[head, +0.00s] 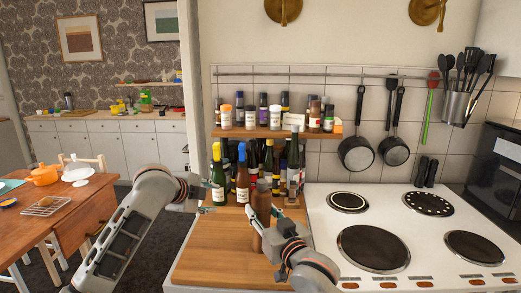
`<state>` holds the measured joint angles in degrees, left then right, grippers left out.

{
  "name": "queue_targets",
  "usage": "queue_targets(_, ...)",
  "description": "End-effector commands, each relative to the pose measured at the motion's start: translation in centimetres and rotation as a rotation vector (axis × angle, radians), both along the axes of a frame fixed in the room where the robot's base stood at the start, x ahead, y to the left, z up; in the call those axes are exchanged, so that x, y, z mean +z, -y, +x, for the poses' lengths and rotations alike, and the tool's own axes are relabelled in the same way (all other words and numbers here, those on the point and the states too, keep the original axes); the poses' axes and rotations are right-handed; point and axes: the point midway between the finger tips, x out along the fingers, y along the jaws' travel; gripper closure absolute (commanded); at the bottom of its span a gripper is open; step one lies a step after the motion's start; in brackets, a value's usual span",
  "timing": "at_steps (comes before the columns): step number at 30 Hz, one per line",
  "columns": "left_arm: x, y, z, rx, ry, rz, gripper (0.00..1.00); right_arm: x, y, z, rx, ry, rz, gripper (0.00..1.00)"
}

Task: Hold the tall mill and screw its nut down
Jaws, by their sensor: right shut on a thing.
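The tall mill (262,203) is a dark brown upright cylinder on the wooden board. My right gripper (263,233) reaches it from the front right and is shut on its lower body. The nut at the mill's top is too small to make out. My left gripper (210,197) is to the left of the mill, beside the yellow-capped bottle, apart from the mill. Its fingers look spread with nothing between them.
A yellow-capped bottle (217,180) and a blue-capped bottle (242,181) stand close behind the mill, with more bottles beyond. A spice shelf (275,133) hangs above. The white cooker (405,278) is to the right. The board's front left (205,262) is bare.

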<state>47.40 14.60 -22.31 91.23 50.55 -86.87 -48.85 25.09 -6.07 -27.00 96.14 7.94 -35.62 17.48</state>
Motion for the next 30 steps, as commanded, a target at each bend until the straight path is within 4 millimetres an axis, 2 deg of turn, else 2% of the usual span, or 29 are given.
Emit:
queue_targets(1, 2.1, 2.0, -0.1, -0.060, 0.007, 0.039, 0.60, -0.2, 0.0, 0.0, 0.000, -0.003, 0.000, 0.96)
queue_targets(6, 7.0, 7.6, -1.6, -0.258, 0.008, 0.189, 0.60, -0.2, 0.0, 0.0, 0.000, -0.003, -0.001, 0.96)
queue_targets(12, 12.0, 12.2, -4.3, -0.469, 0.015, 0.408, 0.60, -0.2, 0.0, 0.0, 0.000, -0.004, -0.002, 0.96)
queue_targets(18, 16.4, 14.8, -7.4, -0.651, 0.018, 0.662, 0.60, -0.2, 0.0, 0.0, 0.000, -0.004, -0.002, 0.96)
queue_targets(21, 18.0, 15.6, -9.1, -0.737, 0.006, 0.798, 0.60, -0.2, 0.0, 0.0, 0.000, -0.004, -0.002, 0.96)
queue_targets(25, 19.3, 16.2, -11.2, -0.834, -0.025, 0.965, 0.60, -0.2, 0.0, 0.0, 0.000, -0.004, -0.002, 0.96)
queue_targets(30, 20.2, 16.1, -13.1, -0.914, -0.071, 1.122, 0.60, -0.2, 0.0, 0.0, 0.000, -0.004, -0.002, 0.96)
